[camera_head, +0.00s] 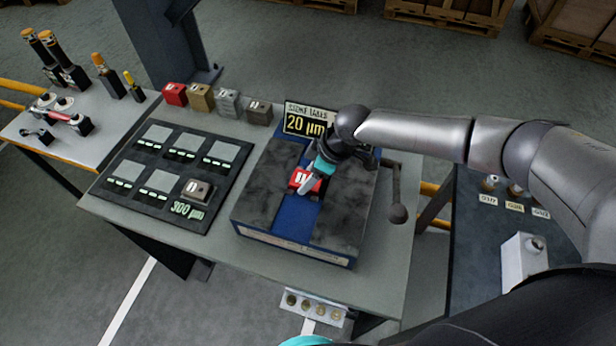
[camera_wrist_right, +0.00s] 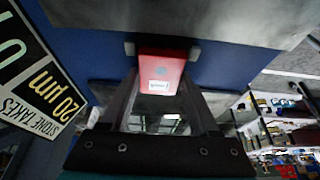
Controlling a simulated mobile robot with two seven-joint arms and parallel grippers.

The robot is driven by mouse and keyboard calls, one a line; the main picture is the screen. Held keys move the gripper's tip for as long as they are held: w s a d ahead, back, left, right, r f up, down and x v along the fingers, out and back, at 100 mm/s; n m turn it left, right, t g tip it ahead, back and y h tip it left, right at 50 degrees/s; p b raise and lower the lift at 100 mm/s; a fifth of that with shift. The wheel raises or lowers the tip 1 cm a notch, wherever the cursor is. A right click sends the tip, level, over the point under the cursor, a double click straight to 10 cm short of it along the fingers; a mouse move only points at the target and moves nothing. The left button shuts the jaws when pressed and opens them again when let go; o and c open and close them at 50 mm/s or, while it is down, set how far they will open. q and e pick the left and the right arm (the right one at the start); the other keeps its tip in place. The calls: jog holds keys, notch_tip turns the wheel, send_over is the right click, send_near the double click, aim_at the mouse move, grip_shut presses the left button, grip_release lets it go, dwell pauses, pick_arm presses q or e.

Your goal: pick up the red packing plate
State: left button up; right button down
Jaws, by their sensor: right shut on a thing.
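My right gripper (camera_head: 312,180) reaches down over the dark stone block with a blue middle strip (camera_head: 262,190). It is shut on a small red plate with a white label (camera_head: 298,177), taken here as the red packing plate. In the right wrist view the red plate (camera_wrist_right: 160,72) sits between the two fingertips of the gripper (camera_wrist_right: 163,50), above the blue strip. I cannot tell whether the plate touches the strip. A second red block (camera_head: 175,94) stands at the left end of a row at the back of the bench. My left gripper does not show.
Tan, grey and dark blocks (camera_head: 228,101) continue the back row. A "20 µm" sign (camera_head: 306,123) stands behind the stone. A black board (camera_head: 135,195) with several pale pads and a metal block (camera_head: 197,191) lies left. A ball-ended lever (camera_head: 397,212) stands right of the stone.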

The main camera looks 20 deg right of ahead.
notch_tip(320, 180, up, 20)
jog(key=p, duration=0.1)
jog(key=shift+a, duration=0.1)
dwell(0.5)
